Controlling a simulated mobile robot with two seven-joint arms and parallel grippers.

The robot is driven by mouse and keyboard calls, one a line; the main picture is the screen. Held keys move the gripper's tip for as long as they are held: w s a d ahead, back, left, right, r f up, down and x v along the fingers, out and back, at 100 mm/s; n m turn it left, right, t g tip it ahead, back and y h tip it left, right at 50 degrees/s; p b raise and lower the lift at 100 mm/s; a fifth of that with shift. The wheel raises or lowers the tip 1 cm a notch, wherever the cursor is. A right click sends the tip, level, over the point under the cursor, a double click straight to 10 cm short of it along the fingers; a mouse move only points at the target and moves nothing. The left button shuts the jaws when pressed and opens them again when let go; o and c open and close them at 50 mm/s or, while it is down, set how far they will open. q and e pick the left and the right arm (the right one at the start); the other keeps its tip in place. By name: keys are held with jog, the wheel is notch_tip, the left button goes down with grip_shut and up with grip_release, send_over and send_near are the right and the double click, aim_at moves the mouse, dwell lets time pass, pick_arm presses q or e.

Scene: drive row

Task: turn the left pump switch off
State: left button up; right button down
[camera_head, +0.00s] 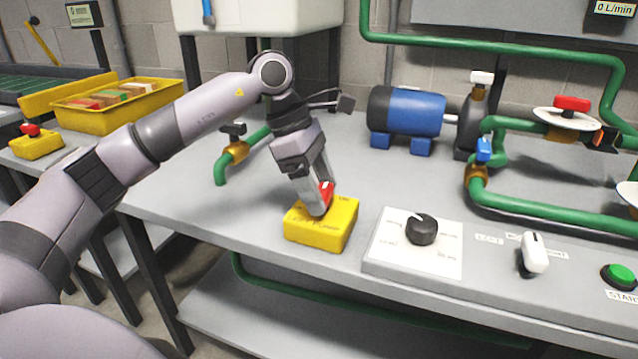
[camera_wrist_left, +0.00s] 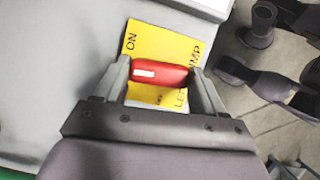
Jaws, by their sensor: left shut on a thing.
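The left pump switch is a yellow box (camera_head: 322,232) with a red handle (camera_head: 326,194) on top, standing on the grey bench near its front edge. In the left wrist view the red handle (camera_wrist_left: 158,74) lies between my two fingers, above the yellow plate (camera_wrist_left: 160,45) marked "ON" and "PUMP". My left gripper (camera_head: 318,205) comes down from above and is shut on the red handle. It also shows in the left wrist view (camera_wrist_left: 158,82). The fingers hide part of the box's top and its lettering. My right gripper is not in view.
A control panel with a black knob (camera_head: 422,230), a white selector (camera_head: 534,252) and a green start button (camera_head: 618,276) is right of the switch. A blue pump motor (camera_head: 408,112) and green pipes stand behind. Another yellow switch box (camera_head: 37,146) is far left.

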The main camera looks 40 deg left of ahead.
pick_arm(q)
jog(key=n+t+p, duration=0.1)
jog(key=n, duration=0.3)
jog(key=shift+s+d+y, duration=0.1)
jog(key=shift+y, duration=0.3)
jog(key=n+t+y, duration=0.1)
jog(key=n, duration=0.3)
jog(key=shift+d, duration=0.1)
jog(key=n+y, duration=0.1)
jog(key=n, duration=0.1)
jog(key=n+t, duration=0.1)
jog(key=n, duration=0.1)
jog(key=shift+s+d+y+p, duration=0.1)
jog(key=shift+y+p, duration=0.2)
jog(key=shift+y, duration=0.1)
jog(key=n, duration=0.2)
jog(key=n+y, duration=0.1)
jog(key=n, duration=0.1)
jog(key=shift+d+y, duration=0.1)
jog(key=shift+y, duration=0.2)
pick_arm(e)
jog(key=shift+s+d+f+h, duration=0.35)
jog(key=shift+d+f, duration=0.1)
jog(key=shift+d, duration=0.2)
pick_arm(q)
jog(key=shift+n, duration=0.5)
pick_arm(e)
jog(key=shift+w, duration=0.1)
pick_arm(q)
jog(key=o, duration=1)
